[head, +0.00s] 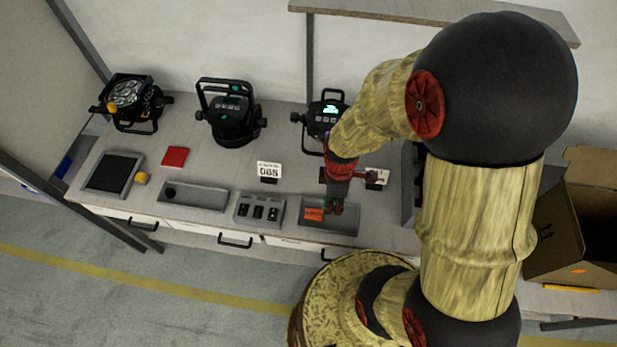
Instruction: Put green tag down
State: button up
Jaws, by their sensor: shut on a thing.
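My gripper (334,208) points down over the right-hand grey tray (346,228) near the front edge of the bench. It is shut on a small green thing (327,206), which seems to be the green tag; the fingers hide most of it. An orange tag (313,214) lies in the left part of the same tray, beside the gripper. I cannot tell whether the green tag touches the tray.
Three black par cans stand along the back: left (128,98), middle (228,112), right (324,116). A switch box (259,210), a long tray (193,196), a red cloth (175,156) and a number card (269,170) share the bench. An open cardboard box (553,235) is at right.

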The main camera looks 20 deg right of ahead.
jog(key=shift+w, duration=0.45)
jog(key=w+d+f+b, duration=0.1)
jog(key=w+f, duration=0.2)
jog(key=w, duration=0.1)
jog(key=w+d+f, duration=0.1)
jog(key=w+f, duration=0.2)
jog(key=w, duration=0.1)
jog(key=w+d+f+b, duration=0.1)
jog(key=w+f, duration=0.2)
jog(key=w, duration=0.1)
jog(key=shift+w+d+f+b, duration=0.1)
jog(key=shift+w+d+b, duration=0.15)
jog(key=shift+w+b, duration=0.1)
jog(key=shift+w+d+f, duration=0.1)
jog(key=shift+w+f, duration=0.2)
jog(key=shift+f, duration=0.15)
jog(key=shift+f+b, duration=0.35)
jog(key=shift+f, duration=1.05)
jog(key=shift+f, duration=0.15)
jog(key=o, duration=0.9)
jog(key=shift+o, duration=0.2)
